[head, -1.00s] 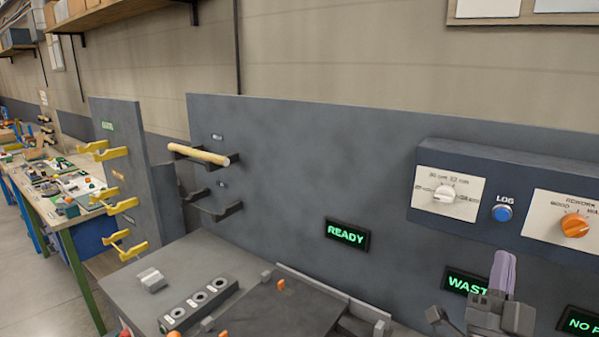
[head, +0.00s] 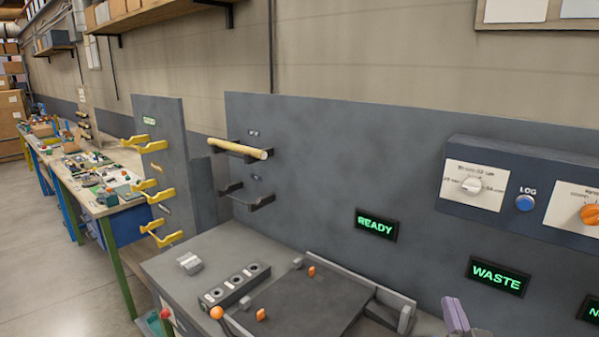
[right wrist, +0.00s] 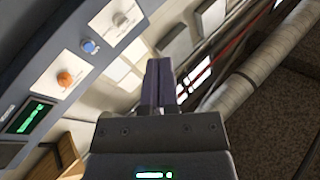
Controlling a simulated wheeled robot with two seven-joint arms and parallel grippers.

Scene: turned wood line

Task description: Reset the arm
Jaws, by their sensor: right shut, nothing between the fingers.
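My right gripper (head: 455,316) shows at the bottom edge of the head view, right of the dark work plate. Its purple-grey fingers point up and lie together. In the right wrist view the same fingers (right wrist: 159,82) are closed with nothing between them. They are apart from the control box (right wrist: 70,60), which shows to their left there with its blue button and orange knob. My left gripper does not show in any view.
A grey panel (head: 320,170) holds a wooden rod (head: 237,150) on dark hooks and lit READY (head: 376,225) and WASTE (head: 499,275) signs. A bench (head: 215,245) carries a block with several holes (head: 235,285) and a dark plate (head: 310,300). Yellow hooks (head: 155,190) stick out at left.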

